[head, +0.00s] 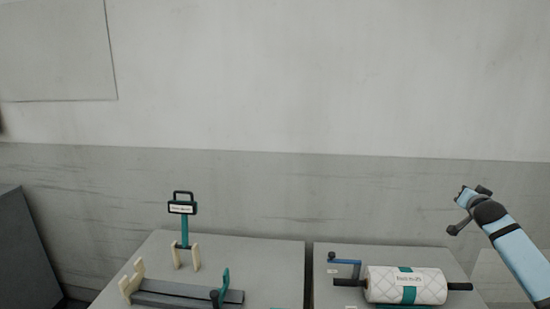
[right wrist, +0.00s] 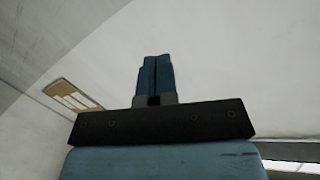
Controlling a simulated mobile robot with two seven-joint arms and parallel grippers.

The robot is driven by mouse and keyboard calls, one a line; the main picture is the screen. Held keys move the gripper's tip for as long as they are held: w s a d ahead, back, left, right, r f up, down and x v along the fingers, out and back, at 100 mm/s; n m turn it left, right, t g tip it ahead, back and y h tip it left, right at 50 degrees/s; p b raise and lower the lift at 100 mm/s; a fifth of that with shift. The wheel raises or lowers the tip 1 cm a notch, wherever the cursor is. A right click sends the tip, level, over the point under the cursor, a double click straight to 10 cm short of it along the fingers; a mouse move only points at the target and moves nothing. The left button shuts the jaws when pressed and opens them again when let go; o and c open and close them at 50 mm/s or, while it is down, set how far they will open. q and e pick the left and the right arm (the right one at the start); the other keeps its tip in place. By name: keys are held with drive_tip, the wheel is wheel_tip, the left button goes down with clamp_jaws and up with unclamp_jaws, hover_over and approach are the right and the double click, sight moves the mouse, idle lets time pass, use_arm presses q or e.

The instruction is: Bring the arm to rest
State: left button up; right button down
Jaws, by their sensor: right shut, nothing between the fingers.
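My right arm comes in from the right in the head view, raised in front of the wall, its gripper end (head: 467,208) up and to the right of the wadding roll. In the right wrist view my right gripper (right wrist: 157,62) has its two blue fingers together with nothing between them, pointing at a pale, blank surface. It touches nothing that I can see. My left gripper is not in either view.
A white quilted wadding roll (head: 428,285) with a teal band and dark end handles lies over the right table (head: 335,293). A blue crank (head: 345,262) is beside it. The left table (head: 275,262) bears cream posts, grey bars and a teal signed stand (head: 184,228). A gap separates the tables.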

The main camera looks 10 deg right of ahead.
wheel_tip(320, 180, up, 3)
drive_tip(key=w+a+n+t+y, duration=0.1)
drive_tip(key=a+n+t+y, duration=0.15)
drive_tip(key=n, duration=1.15)
drive_tip(key=s+a+f+g+y, duration=0.1)
drive_tip(key=s+a+f+y, duration=0.1)
drive_tip(key=s+a+f, duration=0.5)
drive_tip(key=s+a+f+g+y, duration=0.1)
drive_tip(key=s+a+f, duration=0.3)
drive_tip(key=a+f, duration=0.8)
drive_tip(key=s+a+f+g+y, duration=0.15)
drive_tip(key=s+a+f, duration=0.4)
drive_tip(key=f, duration=0.65)
drive_tip(key=s+a+f+g+y, duration=0.1)
drive_tip(key=s+a+f, duration=0.2)
drive_tip(key=s+a, duration=0.3)
drive_tip(key=s+a+f+m+g, duration=0.1)
drive_tip(key=s+a+f, duration=0.2)
drive_tip(key=s, duration=0.9)
drive_tip(key=s+a+f+m+y, duration=0.1)
drive_tip(key=s+a+f, duration=0.2)
drive_tip(key=s+a, duration=0.7)
drive_tip(key=shift+f+g+y, duration=0.25)
drive_tip(key=shift+g+y, duration=0.05)
drive_tip(key=shift+g, duration=0.1)
